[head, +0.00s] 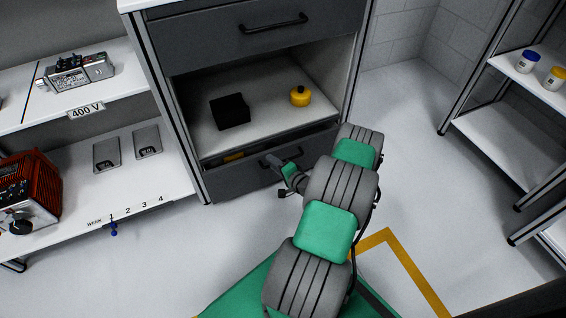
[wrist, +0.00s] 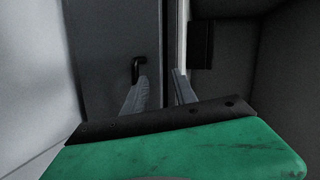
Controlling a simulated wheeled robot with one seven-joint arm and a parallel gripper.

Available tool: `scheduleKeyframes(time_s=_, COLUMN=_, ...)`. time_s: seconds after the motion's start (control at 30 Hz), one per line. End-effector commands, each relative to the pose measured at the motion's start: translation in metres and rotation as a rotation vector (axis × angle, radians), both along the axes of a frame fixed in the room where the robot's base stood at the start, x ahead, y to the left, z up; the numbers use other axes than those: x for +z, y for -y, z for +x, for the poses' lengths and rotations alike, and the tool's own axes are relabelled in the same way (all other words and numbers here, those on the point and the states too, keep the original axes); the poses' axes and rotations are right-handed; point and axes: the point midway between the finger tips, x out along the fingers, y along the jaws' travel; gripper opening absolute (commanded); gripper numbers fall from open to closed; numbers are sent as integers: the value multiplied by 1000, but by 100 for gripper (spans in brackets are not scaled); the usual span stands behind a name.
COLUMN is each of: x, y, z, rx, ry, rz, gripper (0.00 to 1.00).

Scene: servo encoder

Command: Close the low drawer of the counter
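The low drawer (head: 235,183) is the dark grey bottom front of the counter (head: 185,110). My gripper (head: 277,162) is at the drawer front, close to the handle. In the wrist view its two fingers (wrist: 160,76) are apart with nothing held between them. I cannot tell whether they touch the drawer. My arm hides the drawer's right end.
The open compartment above holds a black box (head: 230,111) and a yellow round object (head: 300,96). A shut upper drawer (head: 255,38) is above it. Shelves stand at left (head: 150,185) and right (head: 510,140). Clear floor (head: 405,150) lies right of the counter.

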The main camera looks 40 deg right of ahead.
Motion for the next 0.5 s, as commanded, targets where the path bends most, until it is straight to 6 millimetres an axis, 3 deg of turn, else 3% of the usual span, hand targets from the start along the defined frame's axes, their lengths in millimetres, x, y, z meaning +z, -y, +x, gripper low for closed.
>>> scheduleKeyframes(time_s=0.03, x=-18, y=14, z=-19, rx=-97, ry=31, rz=49, gripper=34)
scheduleKeyframes(time_s=0.1, x=-31, y=29, z=-37, rx=-197, ry=69, rz=91, gripper=34)
scheduleKeyframes(time_s=0.2, x=-40, y=39, z=-51, rx=-273, ry=97, rz=121, gripper=34)
scheduleKeyframes(time_s=0.33, x=-46, y=44, z=-41, rx=-283, ry=103, rz=124, gripper=34)
scheduleKeyframes(time_s=0.5, x=-54, y=52, z=-9, rx=-279, ry=101, rz=122, gripper=34)
